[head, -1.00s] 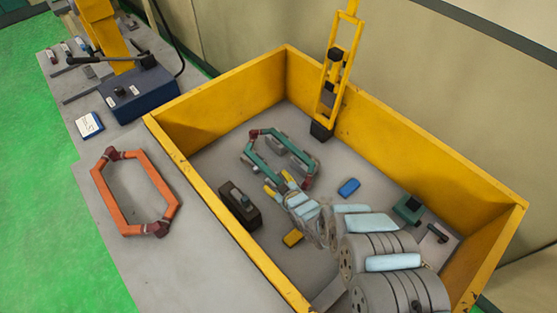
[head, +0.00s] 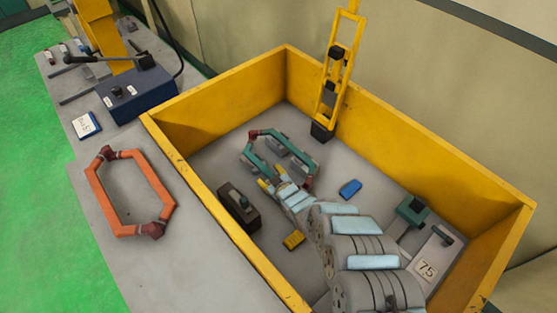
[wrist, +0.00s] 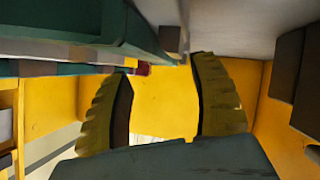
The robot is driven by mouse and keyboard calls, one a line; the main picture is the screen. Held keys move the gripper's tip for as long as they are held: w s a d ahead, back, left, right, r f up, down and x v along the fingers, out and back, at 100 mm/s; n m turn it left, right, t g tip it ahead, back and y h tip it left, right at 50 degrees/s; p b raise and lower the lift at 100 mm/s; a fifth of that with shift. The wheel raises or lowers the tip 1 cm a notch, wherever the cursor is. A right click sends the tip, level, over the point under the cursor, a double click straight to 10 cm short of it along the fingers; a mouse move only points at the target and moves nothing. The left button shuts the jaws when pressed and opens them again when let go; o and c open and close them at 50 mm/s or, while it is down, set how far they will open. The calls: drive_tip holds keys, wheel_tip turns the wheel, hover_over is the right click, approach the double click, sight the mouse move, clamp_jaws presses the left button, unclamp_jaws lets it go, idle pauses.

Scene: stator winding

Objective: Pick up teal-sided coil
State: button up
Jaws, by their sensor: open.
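The teal-sided coil (head: 297,150) is an elongated loop with dark red ends, lying raised on grey supports inside the yellow-walled bin. My gripper (head: 272,178) is beside the coil's near side, with its yellow fingertips close to it. My arm hides part of the bin floor.
The yellow bin wall (head: 215,215) surrounds the work area. A dark block (head: 239,207), a yellow block (head: 293,240) and a blue block (head: 350,188) lie on its floor. A yellow frame (head: 340,70) stands behind the coil. An orange coil (head: 100,198) lies on the bench outside.

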sight(266, 171)
drive_tip(key=shift+b+x, duration=1.2)
drive_tip(key=shift+x, duration=1)
clamp_jaws()
